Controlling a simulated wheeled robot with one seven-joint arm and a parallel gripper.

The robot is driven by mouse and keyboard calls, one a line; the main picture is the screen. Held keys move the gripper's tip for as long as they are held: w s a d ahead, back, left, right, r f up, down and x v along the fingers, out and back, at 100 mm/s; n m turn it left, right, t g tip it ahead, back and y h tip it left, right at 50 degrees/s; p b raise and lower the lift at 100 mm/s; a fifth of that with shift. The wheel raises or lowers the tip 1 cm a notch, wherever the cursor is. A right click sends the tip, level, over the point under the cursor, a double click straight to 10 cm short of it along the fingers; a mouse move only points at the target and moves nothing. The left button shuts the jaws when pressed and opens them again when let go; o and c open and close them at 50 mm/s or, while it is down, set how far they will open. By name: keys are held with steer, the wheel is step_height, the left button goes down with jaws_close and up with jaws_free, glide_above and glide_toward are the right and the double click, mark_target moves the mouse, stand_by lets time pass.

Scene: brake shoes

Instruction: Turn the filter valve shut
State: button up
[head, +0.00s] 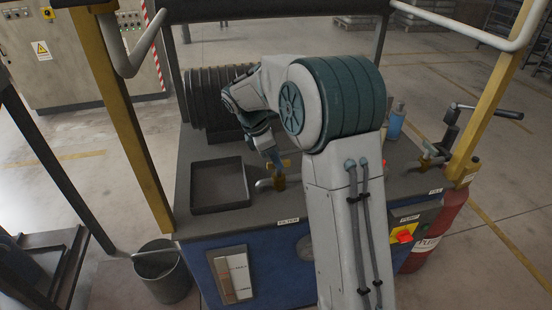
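A small brass-coloured valve (280,183) with a grey handle or pipe stub (264,184) stands on the dark bench top. A white label (288,220) on the bench edge in front of it seems to read "FILTER". My gripper (275,164) points down just above and behind this valve, close to it. Whether it touches the valve, and whether its fingers are open or shut, is too small to tell. My forearm hides part of the bench to the right. A second brass valve (430,155) with a handle stands at the bench's right end.
A black shallow tray (196,208) lies left of the valve. A dark ribbed cylinder (197,97) stands behind. A blue bottle (396,121) stands right of my arm. Yellow posts (128,125) and a grey rail frame the bench. A red switch (403,236) is on the front right.

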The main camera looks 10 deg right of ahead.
steer(key=shift+d+f, duration=0.2)
steer(key=shift+f, duration=0.35)
jaws_close()
